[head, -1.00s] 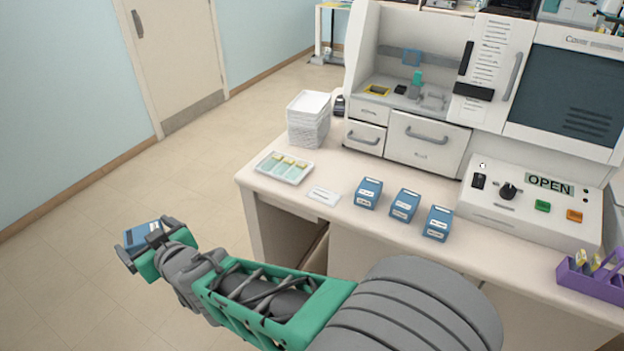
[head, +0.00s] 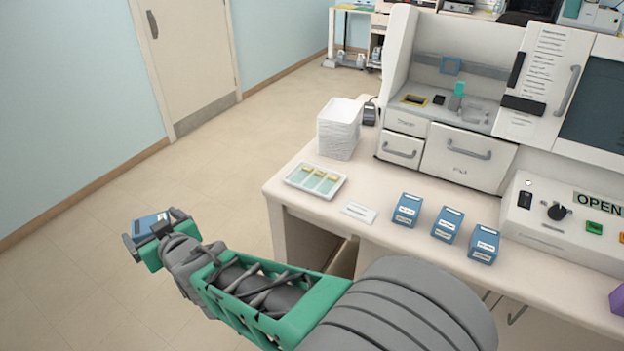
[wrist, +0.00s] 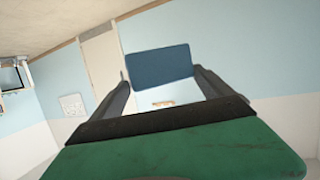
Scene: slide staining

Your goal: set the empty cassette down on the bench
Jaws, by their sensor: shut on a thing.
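My gripper (head: 153,232) is shut on a blue cassette (head: 150,222), held out over the floor at the left, clear of the bench. In the wrist view the cassette (wrist: 158,64) sits between the two grey fingers, its plain blue face showing. I cannot see whether it is empty. The bench (head: 300,216) is to the right of my gripper, with a pale top. On it stand three similar blue boxes with white labels: a left one (head: 407,209), a middle one (head: 447,224) and a right one (head: 484,244).
A white tray of slides (head: 314,180) and a flat white card (head: 359,212) lie near the bench's left end. A stack of white trays (head: 339,128) stands behind. A control panel marked OPEN (head: 565,225) fills the right side. Bare bench top shows along the front edge.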

